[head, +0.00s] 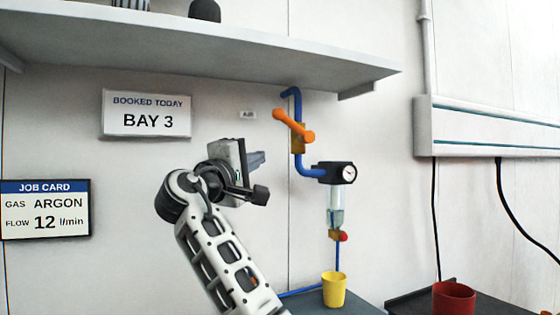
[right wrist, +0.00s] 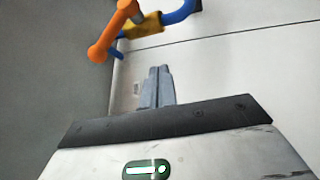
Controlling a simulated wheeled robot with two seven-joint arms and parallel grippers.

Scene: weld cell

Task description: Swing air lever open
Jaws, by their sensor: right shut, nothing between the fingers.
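The orange air lever (head: 294,125) sits on a brass valve body (head: 298,140) in the blue air pipe (head: 302,168) on the wall. It lies slanted across the pipe, upper left to lower right. A small "AIR" label (head: 248,115) is to its left. My right gripper (head: 258,160) is shut and empty, below and left of the lever and apart from it. In the right wrist view the shut fingers (right wrist: 158,88) point at the wall, and the lever (right wrist: 112,35) shows above and left of them. My left gripper is not in view.
A regulator with a gauge (head: 348,173) and a clear bowl hang below the valve. A yellow cup (head: 334,290) stands under it on a grey surface, with a red cup (head: 453,297) at right. A shelf (head: 200,45) overhangs above.

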